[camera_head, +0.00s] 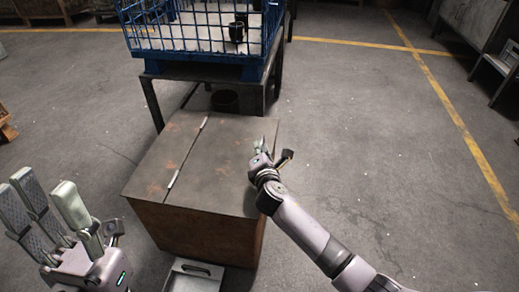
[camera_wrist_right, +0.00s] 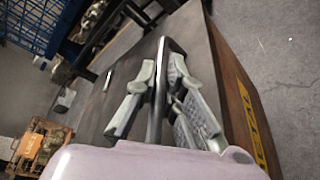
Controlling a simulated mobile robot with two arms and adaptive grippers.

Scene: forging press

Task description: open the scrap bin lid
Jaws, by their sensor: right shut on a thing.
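The scrap bin (camera_head: 205,232) is a rusty brown box in the middle of the head view. Its flat grey lid (camera_head: 222,165) lies closed, with hinges along its left side. My right gripper (camera_head: 262,148) is at the lid's right edge. In the right wrist view, the fingers of my right gripper (camera_wrist_right: 160,85) are shut on a dark bar handle (camera_wrist_right: 158,108) on the lid. The handle is mostly hidden by the gripper in the head view. My left gripper (camera_head: 42,188) is open and empty at the lower left, apart from the bin.
A blue wire crate (camera_head: 150,32) stands on a dark metal stand (camera_head: 190,72) just behind the bin. A grey tray (camera_head: 193,280) is in front of the bin. Open concrete floor lies to the right, with yellow lines and a bench (camera_head: 475,30) farther off.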

